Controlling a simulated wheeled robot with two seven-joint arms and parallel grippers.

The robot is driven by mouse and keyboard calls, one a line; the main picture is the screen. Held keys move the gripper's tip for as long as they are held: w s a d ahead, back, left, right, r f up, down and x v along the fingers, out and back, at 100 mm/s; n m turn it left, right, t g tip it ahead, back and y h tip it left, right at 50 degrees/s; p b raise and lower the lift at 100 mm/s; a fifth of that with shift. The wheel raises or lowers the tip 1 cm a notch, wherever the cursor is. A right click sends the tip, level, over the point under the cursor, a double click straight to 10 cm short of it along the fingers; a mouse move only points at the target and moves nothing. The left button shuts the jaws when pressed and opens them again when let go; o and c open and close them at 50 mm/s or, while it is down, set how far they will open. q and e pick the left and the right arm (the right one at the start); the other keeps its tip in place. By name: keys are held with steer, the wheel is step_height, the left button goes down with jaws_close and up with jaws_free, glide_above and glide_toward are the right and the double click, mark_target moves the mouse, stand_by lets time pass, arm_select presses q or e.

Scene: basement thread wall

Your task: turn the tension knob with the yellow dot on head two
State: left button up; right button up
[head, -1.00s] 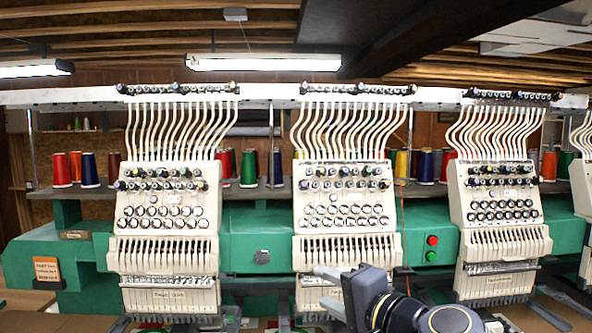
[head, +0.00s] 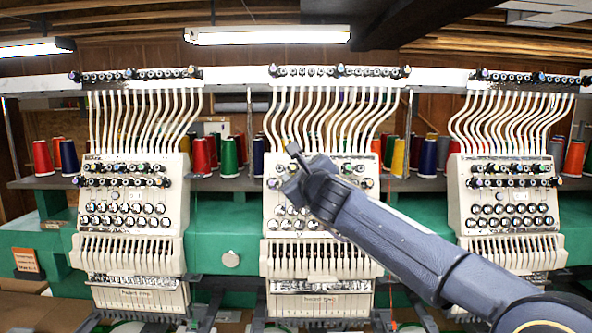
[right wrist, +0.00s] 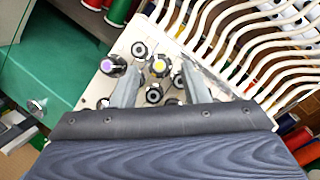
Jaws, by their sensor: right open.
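The tension knob with the yellow dot (right wrist: 158,66) shows in the right wrist view, between the fingertips of my open right gripper (right wrist: 160,78). I cannot tell how deep the fingers reach around it or whether they touch it. In the head view my right gripper (head: 284,168) is at the upper knob rows of the middle embroidery head (head: 272,228), on their left side. The gripper and forearm hide many of this head's knobs, including the yellow-dot one. My left gripper is not in view.
A purple-dot knob (right wrist: 112,65) sits close left of the gripper's left finger, and several dark knobs crowd around. White thread tubes (right wrist: 262,45) run close beyond the right finger. Similar heads stand left (head: 130,240) and right (head: 505,220). Thread cones (head: 229,157) line the shelf behind.

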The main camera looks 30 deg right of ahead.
steer(key=shift+w, duration=0.45)
steer(key=shift+c, duration=0.3)
